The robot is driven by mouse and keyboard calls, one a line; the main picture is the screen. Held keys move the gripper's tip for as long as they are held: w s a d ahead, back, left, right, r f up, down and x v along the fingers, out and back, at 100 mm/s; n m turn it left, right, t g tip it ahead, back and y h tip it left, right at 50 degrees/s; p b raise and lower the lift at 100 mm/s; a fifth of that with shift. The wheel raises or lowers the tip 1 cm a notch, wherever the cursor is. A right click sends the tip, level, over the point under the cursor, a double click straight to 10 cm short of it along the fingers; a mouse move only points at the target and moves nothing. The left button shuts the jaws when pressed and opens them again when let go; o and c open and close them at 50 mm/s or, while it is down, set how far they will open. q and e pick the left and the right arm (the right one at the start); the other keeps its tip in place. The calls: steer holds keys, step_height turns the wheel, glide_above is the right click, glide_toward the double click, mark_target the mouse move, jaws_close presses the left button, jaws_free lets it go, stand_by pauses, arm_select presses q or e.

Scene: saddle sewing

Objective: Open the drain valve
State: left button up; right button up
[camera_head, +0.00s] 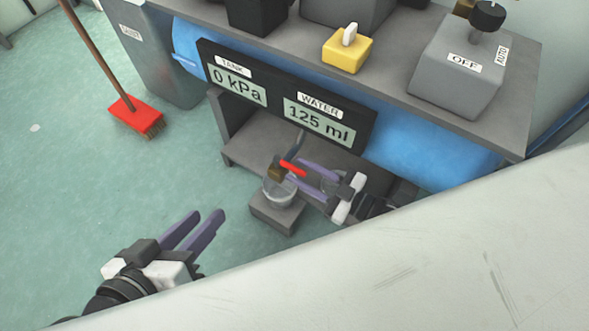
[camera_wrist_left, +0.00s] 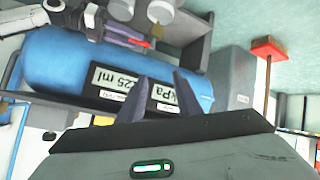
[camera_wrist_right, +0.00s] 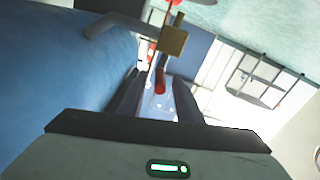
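The drain valve has a red lever handle (camera_head: 292,168) and a brass body (camera_head: 276,172) on a grey pipe under the blue tank. In the right wrist view the red handle (camera_wrist_right: 160,80) lies between the fingertips, with the brass body (camera_wrist_right: 173,41) beyond. My right gripper (camera_head: 304,178) is open at the handle, with gaps visible on both sides of it. My left gripper (camera_head: 207,222) is open and empty, low at the left and away from the valve. The left wrist view also shows the red handle (camera_wrist_left: 140,44).
A clear cup (camera_head: 279,193) stands on a small grey block (camera_head: 277,214) below the valve. The display panel (camera_head: 270,98) reads TANK 0 kPa and WATER 125 ml. The blue tank (camera_head: 430,160) sits behind it. A red broom (camera_head: 135,115) stands at the left over open floor.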

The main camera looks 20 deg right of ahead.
mark_target(291, 170)
arm_select(q)
steer(key=shift+d+r, duration=0.15)
steer(key=shift+r, duration=0.1)
arm_select(e)
steer(key=shift+x, duration=1.2)
